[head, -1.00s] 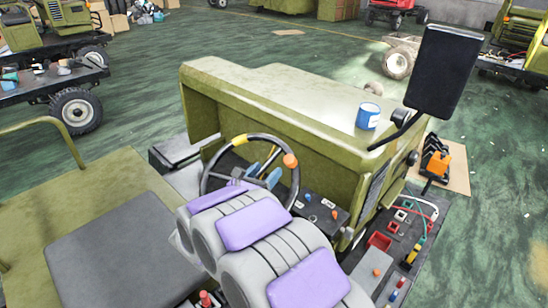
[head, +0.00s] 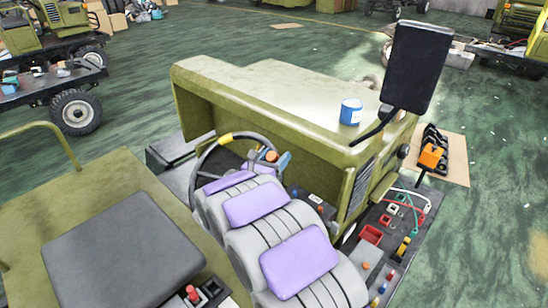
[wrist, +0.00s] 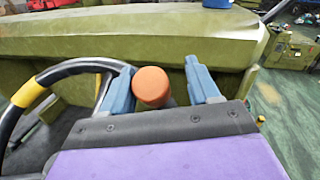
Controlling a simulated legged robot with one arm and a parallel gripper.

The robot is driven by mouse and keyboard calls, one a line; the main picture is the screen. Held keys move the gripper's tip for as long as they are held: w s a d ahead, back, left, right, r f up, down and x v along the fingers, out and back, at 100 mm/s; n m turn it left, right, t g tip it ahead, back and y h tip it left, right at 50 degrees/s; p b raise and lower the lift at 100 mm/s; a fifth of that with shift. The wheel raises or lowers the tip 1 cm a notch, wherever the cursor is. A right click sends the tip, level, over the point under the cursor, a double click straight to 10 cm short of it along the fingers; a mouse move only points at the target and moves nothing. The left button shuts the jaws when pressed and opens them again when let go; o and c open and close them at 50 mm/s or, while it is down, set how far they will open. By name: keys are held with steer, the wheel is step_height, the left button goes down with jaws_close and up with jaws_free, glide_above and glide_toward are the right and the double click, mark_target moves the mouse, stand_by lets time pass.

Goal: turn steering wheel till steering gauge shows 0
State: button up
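The steering wheel (head: 205,163) has a dark rim with a yellow band (head: 225,138) and an orange knob (head: 271,156). In the wrist view its rim (wrist: 75,66) curves at the left, with the orange knob (wrist: 152,87) between my fingers. My gripper (wrist: 159,68) has its two blue fingers spread, the left one close to the knob and a gap at the right one. In the head view my gripper (head: 272,153) is partly hidden behind my arm, which also covers the lower wheel. I cannot make out a steering gauge or its reading.
The green hood (head: 280,95) lies just beyond the wheel, with a blue can (head: 351,112) on top and a black mirror (head: 408,65) at its right. A grey seat (head: 122,235) is at the left. A panel with coloured parts (head: 395,225) lies at the right.

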steer(key=shift+a, duration=0.6)
steer(key=c, duration=0.4)
steer(key=shift+d, duration=0.2)
jaws_close()
steer(key=shift+f, duration=0.1)
